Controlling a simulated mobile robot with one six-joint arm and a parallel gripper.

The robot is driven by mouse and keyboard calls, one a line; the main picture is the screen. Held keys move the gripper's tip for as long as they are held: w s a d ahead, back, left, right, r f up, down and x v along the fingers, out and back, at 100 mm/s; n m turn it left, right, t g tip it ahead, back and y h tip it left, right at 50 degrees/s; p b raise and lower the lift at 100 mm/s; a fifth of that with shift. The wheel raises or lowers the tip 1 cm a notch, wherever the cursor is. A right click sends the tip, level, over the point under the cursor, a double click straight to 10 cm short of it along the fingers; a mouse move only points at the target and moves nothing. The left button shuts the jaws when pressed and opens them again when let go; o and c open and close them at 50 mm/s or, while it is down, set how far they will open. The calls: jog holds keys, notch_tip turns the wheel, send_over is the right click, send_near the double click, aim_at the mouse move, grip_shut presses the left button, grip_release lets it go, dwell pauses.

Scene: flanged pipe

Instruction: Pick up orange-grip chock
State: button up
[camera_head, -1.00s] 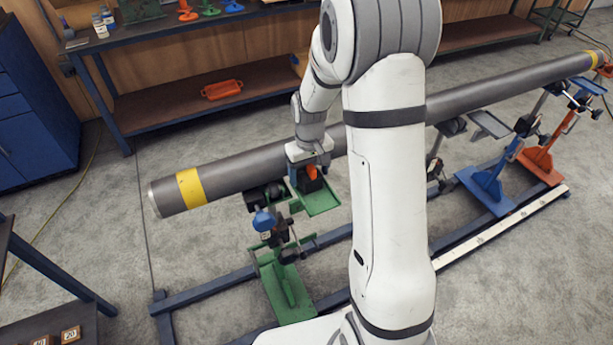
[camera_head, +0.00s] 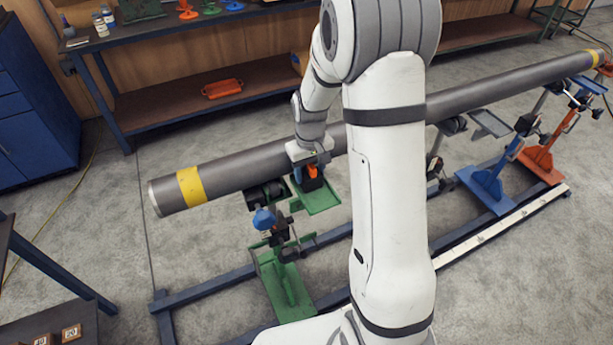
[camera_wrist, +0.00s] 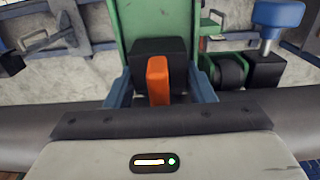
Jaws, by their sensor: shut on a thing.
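The orange-grip chock (camera_head: 312,178) is a dark block with an upright orange grip, at the green tray beside the pipe. In the wrist view the chock (camera_wrist: 160,58) is just ahead of my gripper, its orange grip in the middle between the two blue-grey fingers. My gripper (camera_head: 311,168) points down at the chock, close to the pipe's near side; it also shows in the wrist view (camera_wrist: 160,92). It is shut on the chock. The chock's underside is hidden, so I cannot tell whether it touches the tray.
The long grey pipe (camera_head: 240,177) with yellow bands lies close behind my gripper on several stands. The green tray (camera_head: 320,199) belongs to the green stand (camera_head: 287,285), which has a blue knob (camera_head: 264,219). A workbench (camera_head: 190,45) stands at the back. Open floor lies at the left.

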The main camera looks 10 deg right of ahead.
jog(key=shift+s+d+r, duration=0.1)
jog(key=shift+s+r, duration=0.4)
jog(key=shift+r, duration=0.05)
jog(key=s+d+r+b, duration=0.1)
jog(key=s+r, duration=0.2)
jog(key=s, duration=0.3)
jog(key=s+d+r+b, duration=0.1)
jog(key=s+r, duration=0.3)
jog(key=s, duration=0.2)
jog(key=shift+s+d+b, duration=0.25)
jog(key=shift+s+b, duration=0.1)
jog(key=shift+s, duration=0.05)
